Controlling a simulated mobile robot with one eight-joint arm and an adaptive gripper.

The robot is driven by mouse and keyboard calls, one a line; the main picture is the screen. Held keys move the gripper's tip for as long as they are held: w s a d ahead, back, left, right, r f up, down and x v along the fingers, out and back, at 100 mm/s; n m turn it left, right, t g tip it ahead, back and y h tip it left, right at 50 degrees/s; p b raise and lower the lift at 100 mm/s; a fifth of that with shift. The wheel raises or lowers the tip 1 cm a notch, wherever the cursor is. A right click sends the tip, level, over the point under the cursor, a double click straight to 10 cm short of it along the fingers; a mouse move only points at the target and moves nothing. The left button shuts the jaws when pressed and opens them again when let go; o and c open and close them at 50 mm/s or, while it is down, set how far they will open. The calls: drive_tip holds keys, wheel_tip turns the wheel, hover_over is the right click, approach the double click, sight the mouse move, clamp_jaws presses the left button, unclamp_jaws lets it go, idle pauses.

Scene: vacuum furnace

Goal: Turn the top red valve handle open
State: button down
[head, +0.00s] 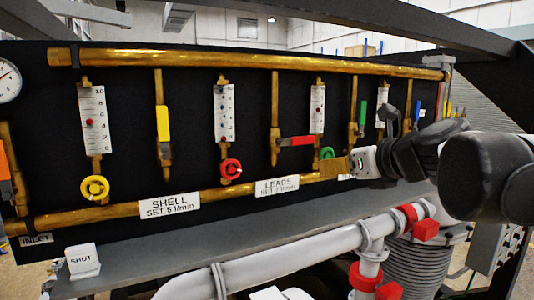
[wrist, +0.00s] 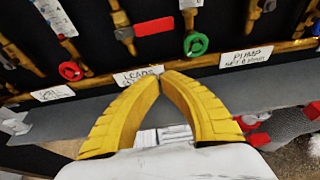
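The red lever handle (head: 297,141) sticks out level to the right from a vertical brass pipe on the black panel. In the wrist view the red handle (wrist: 154,26) is at the top, beyond my fingertips. My gripper (head: 323,168) is below and to the right of the handle in the head view, apart from it. In the wrist view the two yellow fingers of my gripper (wrist: 159,78) meet at their tips with nothing between them. A red round knob (head: 231,170) sits lower left of the lever.
A green knob (head: 327,153) is close to my gripper. A yellow lever (head: 162,123) and a green lever (head: 363,112) stand upright. A lower brass pipe (head: 225,190) with the LEADS label (head: 277,187) and a grey ledge (head: 200,238) run below. White pipework (head: 290,246) is in front.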

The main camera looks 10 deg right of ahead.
sight(297, 141)
drive_tip(key=shift+a, duration=0.1)
drive_tip(key=w+a+p, duration=0.2)
drive_tip(key=w+p, duration=0.1)
drive_tip(key=w, duration=0.6)
drive_tip(key=shift+a+r+p, duration=0.3)
drive_tip(key=shift+a, duration=0.1)
drive_tip(key=shift+s, duration=0.15)
